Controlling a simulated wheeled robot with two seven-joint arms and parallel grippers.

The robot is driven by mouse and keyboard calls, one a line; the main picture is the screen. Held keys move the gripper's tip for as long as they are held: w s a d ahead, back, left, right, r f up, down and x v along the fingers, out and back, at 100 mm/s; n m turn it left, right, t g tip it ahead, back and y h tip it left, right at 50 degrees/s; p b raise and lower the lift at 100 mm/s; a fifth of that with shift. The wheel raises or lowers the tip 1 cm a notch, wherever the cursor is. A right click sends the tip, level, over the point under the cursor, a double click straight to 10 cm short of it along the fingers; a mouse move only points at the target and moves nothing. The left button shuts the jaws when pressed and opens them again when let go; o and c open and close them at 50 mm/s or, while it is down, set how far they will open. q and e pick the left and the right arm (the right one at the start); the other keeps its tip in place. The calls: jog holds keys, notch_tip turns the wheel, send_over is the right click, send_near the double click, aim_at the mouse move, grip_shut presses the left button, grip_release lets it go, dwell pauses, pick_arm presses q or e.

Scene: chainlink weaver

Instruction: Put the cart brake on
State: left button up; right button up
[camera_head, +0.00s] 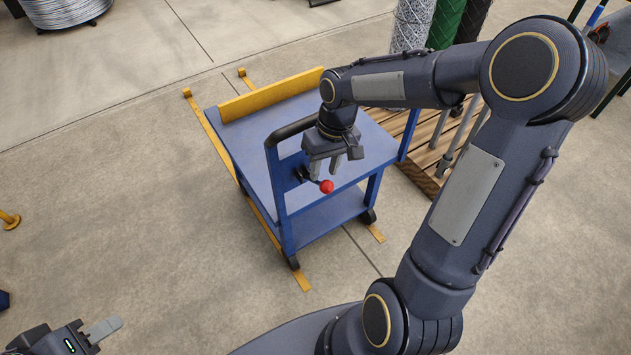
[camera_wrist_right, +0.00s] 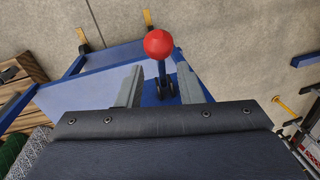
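The blue cart (camera_head: 330,212) stands on the floor, with a yellow board (camera_head: 270,95) along its far edge and a black-gripped handle (camera_head: 290,129) on its near side. The brake lever, with a red ball knob (camera_head: 326,187), sticks out below the handle. My right gripper (camera_head: 326,169) hangs over the cart just above the knob. In the right wrist view its fingers (camera_wrist_right: 160,72) are apart and empty, with the red knob (camera_wrist_right: 158,43) beyond the fingertips, in line with the gap. My left gripper (camera_head: 103,329) is at the bottom left, far from the cart; only one pad shows clearly.
Yellow floor strips (camera_head: 303,278) run beside the cart. A wooden pallet (camera_head: 423,172) with upright mesh rolls (camera_head: 412,25) stands close behind on the right. A wire coil (camera_head: 65,12) lies at the far left.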

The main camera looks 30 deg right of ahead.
aim_at(320, 184)
jog(key=f, duration=0.4)
jog(key=a+f, duration=0.1)
jog(key=shift+f, duration=0.4)
grip_shut()
